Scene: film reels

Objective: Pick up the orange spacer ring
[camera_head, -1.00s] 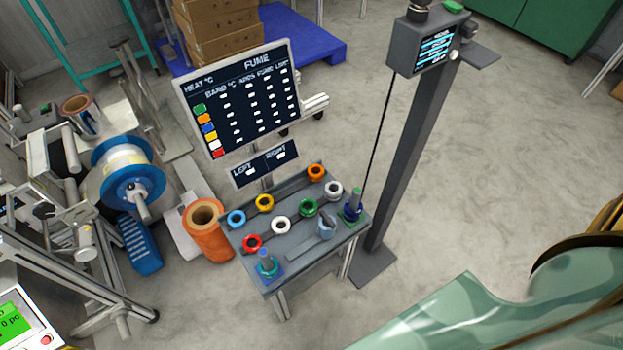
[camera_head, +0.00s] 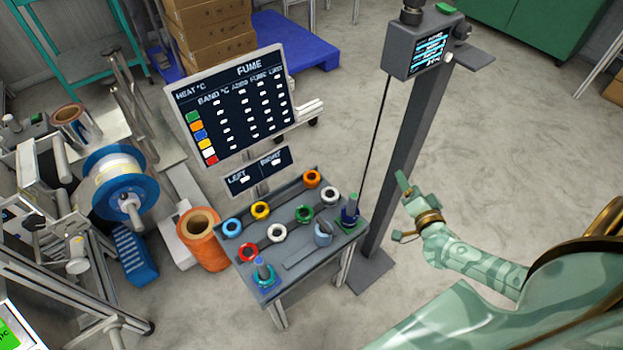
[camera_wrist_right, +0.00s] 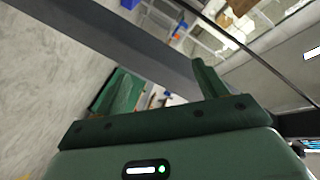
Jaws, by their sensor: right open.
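The orange spacer ring (camera_head: 312,179) lies at the back right of the small grey table (camera_head: 290,262) in the head view. My right gripper (camera_head: 401,189) is to the right of the table, beside the dark post, apart from the ring. In the right wrist view my right gripper (camera_wrist_right: 165,85) has its two green fingers spread with nothing between them. The ring cannot be made out in that view. My left gripper is not in view.
Other rings share the table: yellow (camera_head: 260,210), blue (camera_head: 232,227), red (camera_head: 249,252), green (camera_head: 304,213) and white (camera_head: 331,196). Pegs stand at the front left (camera_head: 262,270) and right (camera_head: 351,208). A dark post (camera_head: 398,160) rises between table and gripper. A sign board (camera_head: 235,115) stands behind.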

